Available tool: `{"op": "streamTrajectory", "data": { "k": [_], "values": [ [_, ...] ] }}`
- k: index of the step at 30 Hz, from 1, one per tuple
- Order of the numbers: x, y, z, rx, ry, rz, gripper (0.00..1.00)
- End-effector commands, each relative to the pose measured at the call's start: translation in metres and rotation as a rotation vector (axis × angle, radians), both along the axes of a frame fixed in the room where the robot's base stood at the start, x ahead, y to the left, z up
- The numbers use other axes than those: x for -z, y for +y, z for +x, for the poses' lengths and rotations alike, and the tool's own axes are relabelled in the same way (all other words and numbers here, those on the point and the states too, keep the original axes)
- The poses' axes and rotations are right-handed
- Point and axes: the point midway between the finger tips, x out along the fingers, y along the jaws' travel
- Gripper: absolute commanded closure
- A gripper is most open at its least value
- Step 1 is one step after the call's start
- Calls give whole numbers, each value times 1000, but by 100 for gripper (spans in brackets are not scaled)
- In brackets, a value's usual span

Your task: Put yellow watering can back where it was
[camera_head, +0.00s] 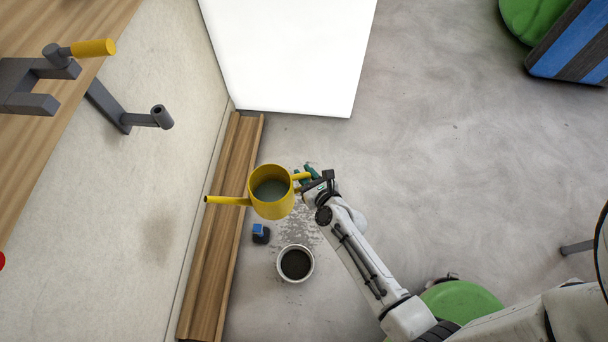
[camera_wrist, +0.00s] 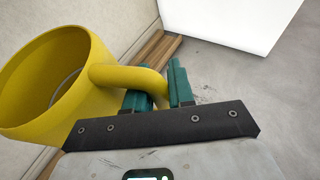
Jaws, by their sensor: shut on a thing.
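The yellow watering can (camera_head: 271,208) is held in the air near the wooden ledge in the head view, upright as far as I can see, with its spout pointing left and its handle to the right. Its inside looks dark grey-green. My gripper (camera_head: 304,177) is at the can's right side, shut on its handle. In the wrist view the can (camera_wrist: 58,85) fills the left side, and the teal fingers of my gripper (camera_wrist: 160,88) close around the yellow handle.
A round pot with dark contents (camera_head: 295,264) and a small blue-and-black object (camera_head: 260,233) are on the floor below the can. A wooden ledge (camera_head: 222,230) runs along the wall. A bright white box (camera_head: 287,55) stands behind. Open floor (camera_head: 440,170) lies right.

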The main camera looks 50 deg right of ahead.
Motion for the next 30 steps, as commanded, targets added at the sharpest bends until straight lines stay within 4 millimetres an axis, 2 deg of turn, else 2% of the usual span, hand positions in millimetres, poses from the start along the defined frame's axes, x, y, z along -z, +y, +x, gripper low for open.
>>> {"op": "streamTrajectory", "data": {
  "k": [1,3,9,15,18,21,30],
  "values": [
    [34,-9,-2,25,0,0,100],
    [60,-20,-5,60,1,-1,100],
    [135,-53,-18,172,9,-2,100],
    [195,-82,-31,281,21,-5,100],
    [214,-91,-37,322,28,-5,100],
    [225,-97,-40,349,32,-7,100],
    [229,-101,-43,367,35,-8,100]
  ]
}}
